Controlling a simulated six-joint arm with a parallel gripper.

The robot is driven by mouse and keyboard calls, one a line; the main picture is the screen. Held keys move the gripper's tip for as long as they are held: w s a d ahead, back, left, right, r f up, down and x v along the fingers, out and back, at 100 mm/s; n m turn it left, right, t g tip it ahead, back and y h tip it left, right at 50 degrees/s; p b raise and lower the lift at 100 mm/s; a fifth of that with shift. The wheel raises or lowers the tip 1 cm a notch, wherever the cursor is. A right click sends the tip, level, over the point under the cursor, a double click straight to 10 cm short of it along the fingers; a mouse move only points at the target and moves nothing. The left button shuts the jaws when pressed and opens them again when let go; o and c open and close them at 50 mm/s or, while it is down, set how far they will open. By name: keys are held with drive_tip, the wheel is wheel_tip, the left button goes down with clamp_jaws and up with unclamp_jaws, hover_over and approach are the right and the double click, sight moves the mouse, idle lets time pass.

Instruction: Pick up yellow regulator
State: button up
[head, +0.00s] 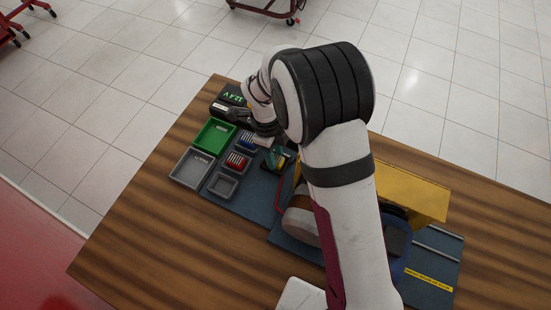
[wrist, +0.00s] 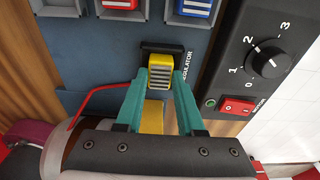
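My gripper (wrist: 160,79) has two teal fingers spread open, one on each side of the regulator's near part. A small gap seems to show; contact cannot be told. Another yellow patch (wrist: 153,116) shows lower between the fingers. In the head view my gripper (head: 279,158) is low over the mat, and my arm hides much of it; the regulator is not clear there.
Green (head: 214,136) and grey (head: 191,168) trays stand left of my gripper, with bins of red and blue parts nearby. A black panel with a dial (wrist: 269,60) and red switch rises close on the right in the wrist view. A red tube (wrist: 97,98) curves at left.

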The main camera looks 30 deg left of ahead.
clamp_jaws()
wheel_tip(320, 180, up, 13)
idle(0.5)
